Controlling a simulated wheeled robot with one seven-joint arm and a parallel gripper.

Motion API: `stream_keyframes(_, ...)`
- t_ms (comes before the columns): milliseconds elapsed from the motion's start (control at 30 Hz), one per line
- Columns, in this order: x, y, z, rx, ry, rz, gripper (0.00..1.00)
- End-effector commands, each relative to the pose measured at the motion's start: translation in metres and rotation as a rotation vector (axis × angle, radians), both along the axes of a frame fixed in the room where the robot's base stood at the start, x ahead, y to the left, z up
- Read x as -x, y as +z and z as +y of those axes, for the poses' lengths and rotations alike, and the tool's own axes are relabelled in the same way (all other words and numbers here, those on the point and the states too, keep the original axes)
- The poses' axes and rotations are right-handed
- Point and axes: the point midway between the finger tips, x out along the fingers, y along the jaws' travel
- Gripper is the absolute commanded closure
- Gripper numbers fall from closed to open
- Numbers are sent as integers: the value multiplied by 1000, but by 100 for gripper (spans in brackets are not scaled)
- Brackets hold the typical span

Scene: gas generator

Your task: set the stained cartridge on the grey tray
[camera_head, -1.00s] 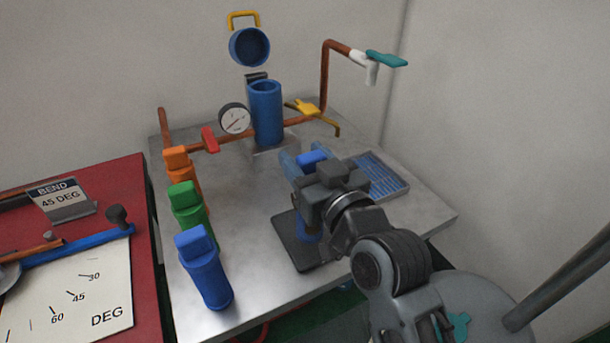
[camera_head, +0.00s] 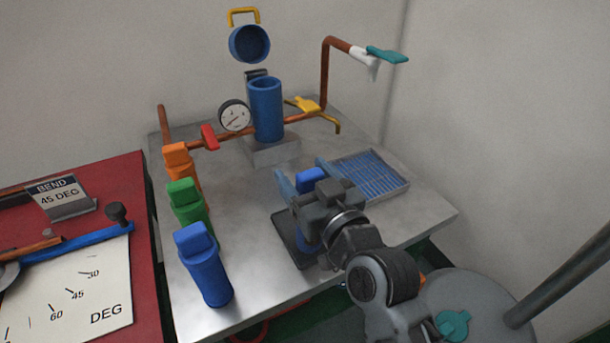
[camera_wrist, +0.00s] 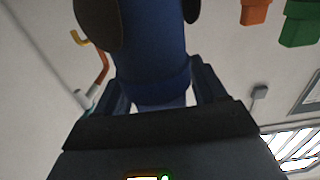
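The stained cartridge, blue with dark brown patches, fills the top middle of the wrist view (camera_wrist: 155,50). In the head view its blue cap (camera_head: 311,178) shows between the fingers, and part of its body shows below my gripper (camera_head: 305,178). It stands upright over the dark grey tray (camera_head: 284,226) and appears to rest on it; my gripper hides most of the contact. My gripper's fingers are spread on both sides of the cartridge, with narrow gaps beside it in the wrist view.
Orange (camera_head: 180,165), green (camera_head: 190,208) and blue (camera_head: 205,270) cartridges stand along the table's left edge. A blue cylinder (camera_head: 266,108), gauge (camera_head: 235,116) and copper pipes stand at the back. A blue-slatted rack (camera_head: 372,175) lies to the right.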

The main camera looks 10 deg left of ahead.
Motion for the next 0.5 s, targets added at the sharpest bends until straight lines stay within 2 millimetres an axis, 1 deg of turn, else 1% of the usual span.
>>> stream_keyframes(267, 0, 0, 0, 0, 0, 0, 24)
stream_keyframes(367, 0, 4, 0, 0, 0, 0, 24)
stream_keyframes(467, 8, 0, -6, 0, -1, 1, 24)
stream_keyframes(500, 14, 0, -10, 0, -1, 1, 24)
